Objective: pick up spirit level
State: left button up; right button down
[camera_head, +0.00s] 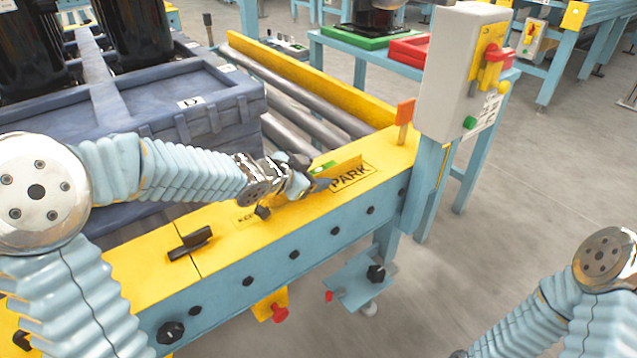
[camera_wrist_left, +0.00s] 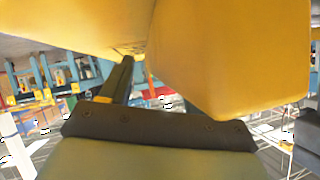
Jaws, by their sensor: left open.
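The spirit level (camera_head: 346,165) is a yellow bar with a green vial, lying on the yellow top of the rail beside the PARK label. My left gripper (camera_head: 310,174) is open at its near left end, and the gripper and wrist hide part of the level. I cannot tell whether the fingers touch it. In the left wrist view one dark finger (camera_wrist_left: 118,80) rises beside a large yellow block (camera_wrist_left: 230,60), very close to the camera; I cannot tell whether this is the level or the rail. The right gripper is out of view.
A grey control box (camera_head: 460,75) with a red and yellow switch stands at the rail's right end, by an orange tab (camera_head: 405,111). A black handle (camera_head: 190,243) sits on the rail to the left. A grey-blue pallet (camera_head: 200,95) and rollers (camera_head: 300,100) lie behind.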

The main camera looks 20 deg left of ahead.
pick_arm(q)
jog(key=shift+w, duration=0.1)
jog(key=shift+c, duration=0.2)
grip_shut()
dwell(0.4)
